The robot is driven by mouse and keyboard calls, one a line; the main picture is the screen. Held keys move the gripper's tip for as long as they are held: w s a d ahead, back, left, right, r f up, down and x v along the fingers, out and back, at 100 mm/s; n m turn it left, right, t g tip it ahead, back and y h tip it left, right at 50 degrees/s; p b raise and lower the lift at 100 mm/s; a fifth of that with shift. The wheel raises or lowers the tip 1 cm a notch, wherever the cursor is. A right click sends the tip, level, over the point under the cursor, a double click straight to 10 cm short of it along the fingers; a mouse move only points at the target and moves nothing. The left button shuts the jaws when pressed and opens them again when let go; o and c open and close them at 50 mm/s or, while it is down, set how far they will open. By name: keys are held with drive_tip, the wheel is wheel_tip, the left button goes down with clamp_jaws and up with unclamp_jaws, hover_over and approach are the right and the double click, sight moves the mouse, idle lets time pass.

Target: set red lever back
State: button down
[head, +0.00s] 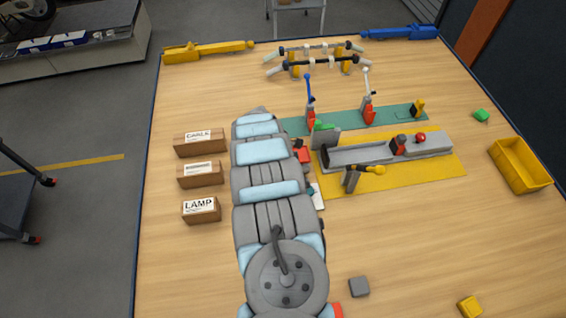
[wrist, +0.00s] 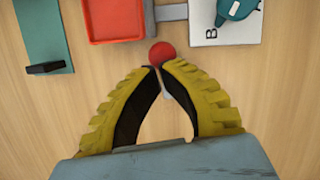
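A red ball knob (wrist: 161,54) shows in the wrist view just beyond my fingertips, which look to touch or overlap its near edge. A pale piece (wrist: 167,97), perhaps its stem, shows between the fingers. My gripper (wrist: 157,68) has its yellow, black-padded fingers drawn in until the tips nearly meet. I see nothing clearly held. In the head view my arm hides the gripper and this knob. Another red knob (head: 420,138) stands on the grey slat conveyor (head: 345,156). Two levers, one blue (head: 308,88) and one white (head: 366,82), stand on red bases.
Boxes (head: 200,210) stand left of my arm. A yellow bin (head: 522,166) is at the right. A grey block (head: 359,287) lies in front; the front-right table is mostly clear.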

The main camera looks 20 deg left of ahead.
drive_tip(key=shift+r, duration=0.15)
drive_tip(key=shift+s+a+r+p, duration=0.15)
drive_tip(key=shift+r+p, duration=0.15)
drive_tip(key=shift+p, duration=0.05)
drive_tip(key=d+p+v, duration=0.2)
drive_tip(key=p+v, duration=0.1)
drive_tip(key=v, duration=0.9)
drive_tip(key=shift+w+r+p, duration=0.3)
drive_tip(key=shift+w+r, duration=0.05)
idle(0.4)
